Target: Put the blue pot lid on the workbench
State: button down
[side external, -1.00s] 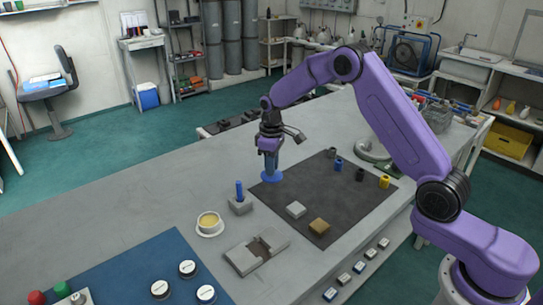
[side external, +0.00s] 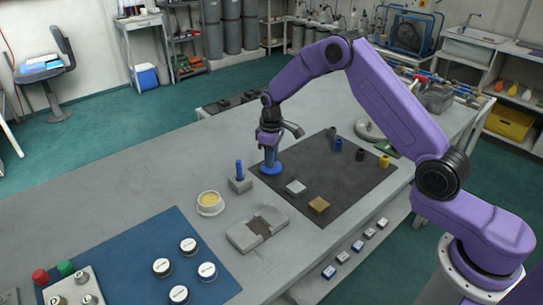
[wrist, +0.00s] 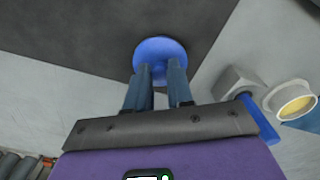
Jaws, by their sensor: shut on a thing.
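The blue pot lid (side external: 271,168) is a round disc at the left edge of the dark mat (side external: 345,202) on the grey workbench (side external: 130,185). My gripper (side external: 269,153) points down and is shut on the lid from above. In the wrist view the lid (wrist: 158,48) shows beyond my fingertips (wrist: 160,72), overlapping the mat's edge. The part between the fingers is hidden. The lid is at or just above the mat; I cannot tell whether it touches.
A grey block with an upright blue peg (side external: 239,171) stands close left of the lid. A cup with yellow contents (side external: 210,201) is farther left.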

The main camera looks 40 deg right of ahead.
jog(key=shift+f, duration=0.25)
dwell(0.4)
jog(key=c, duration=0.9)
grip_release()
jog(key=shift+r, duration=3.5)
